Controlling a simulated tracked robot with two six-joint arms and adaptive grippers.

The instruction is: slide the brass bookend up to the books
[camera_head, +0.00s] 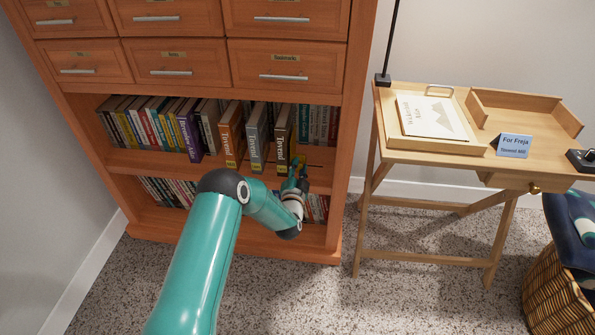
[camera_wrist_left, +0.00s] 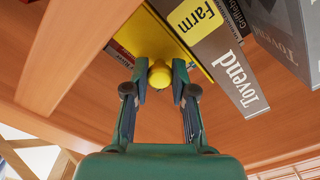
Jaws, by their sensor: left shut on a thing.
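The brass bookend (camera_wrist_left: 158,75) shows in the left wrist view as a yellow round knob in front of a yellow upright plate. A small yellow part of it shows in the head view (camera_head: 298,161), mostly hidden by my gripper. My left gripper (camera_wrist_left: 159,90) is shut on the knob, one finger at each side. In the head view it (camera_head: 296,172) reaches into the upper shelf at the right of the Tovend books. The nearest book, grey-brown with a yellow "Farm" label (camera_wrist_left: 212,50), stands beside the plate; I cannot tell whether they touch. My right gripper is not in view.
Three large Tovend volumes (camera_head: 255,135) stand forward of a back row of books (camera_head: 150,122). Bare shelf board (camera_head: 322,155) lies right of my gripper, up to the cabinet side (camera_head: 350,110). A small desk (camera_head: 430,150) with a tray stands to the right.

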